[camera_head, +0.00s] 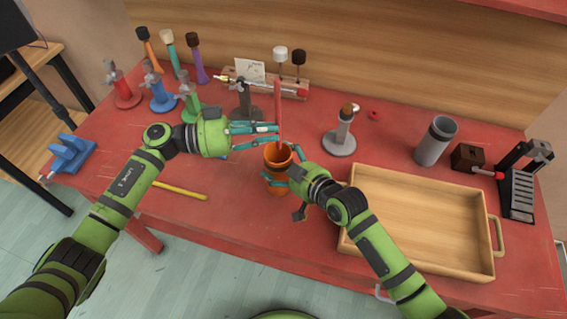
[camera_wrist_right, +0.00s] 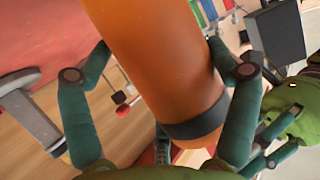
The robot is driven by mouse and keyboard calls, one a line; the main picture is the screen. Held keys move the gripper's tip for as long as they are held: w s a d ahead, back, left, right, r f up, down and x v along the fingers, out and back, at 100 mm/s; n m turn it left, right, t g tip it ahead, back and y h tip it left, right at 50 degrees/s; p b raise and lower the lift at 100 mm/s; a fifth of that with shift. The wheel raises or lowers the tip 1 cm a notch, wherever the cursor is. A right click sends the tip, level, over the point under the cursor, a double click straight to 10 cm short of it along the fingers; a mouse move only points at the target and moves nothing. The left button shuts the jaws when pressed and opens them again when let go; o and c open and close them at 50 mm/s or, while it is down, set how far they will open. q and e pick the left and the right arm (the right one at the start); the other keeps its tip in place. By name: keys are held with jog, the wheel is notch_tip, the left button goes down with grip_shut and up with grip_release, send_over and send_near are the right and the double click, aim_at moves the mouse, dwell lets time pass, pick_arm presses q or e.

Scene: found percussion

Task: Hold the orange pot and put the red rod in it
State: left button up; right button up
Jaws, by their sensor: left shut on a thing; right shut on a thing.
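The orange pot (camera_head: 279,166) stands upright near the middle of the red table, open at the top. My right gripper (camera_head: 282,178) is shut on it from the right. In the right wrist view, the fingers of my right gripper (camera_wrist_right: 158,48) lie on either side of the pot (camera_wrist_right: 165,70), which has a dark band near one end. The red rod (camera_head: 278,105) is upright above the pot's mouth. My left gripper (camera_head: 277,134) is shut on the rod from the left. The rod's lower end is at the pot's mouth; I cannot tell whether it is inside.
A wooden tray (camera_head: 350,243) lies right of my right arm. A grey stand (camera_head: 340,141) and a grey cylinder (camera_head: 435,142) stand behind it. A wooden rack (camera_head: 296,88) is behind the rod. Several coloured clamps, including a green one (camera_head: 190,104), stand at left. A yellow stick (camera_head: 182,190) lies in front.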

aim_at(266, 151)
pick_arm(q)
jog(key=shift+f, duration=2.9)
pick_arm(e)
jog(key=shift+f, duration=0.15)
pick_arm(q)
jog(key=o, duration=0.4)
jog(key=o, duration=0.5)
jog(key=shift+o, duration=0.5)
jog(key=shift+s+f, duration=0.1)
pick_arm(e)
jog(key=shift+s, duration=0.1)
pick_arm(q)
jog(key=shift+f, duration=0.15)
jog(key=a, duration=1.2)
jog(key=shift+s+r, duration=0.4)
jog(key=shift+s, duration=0.05)
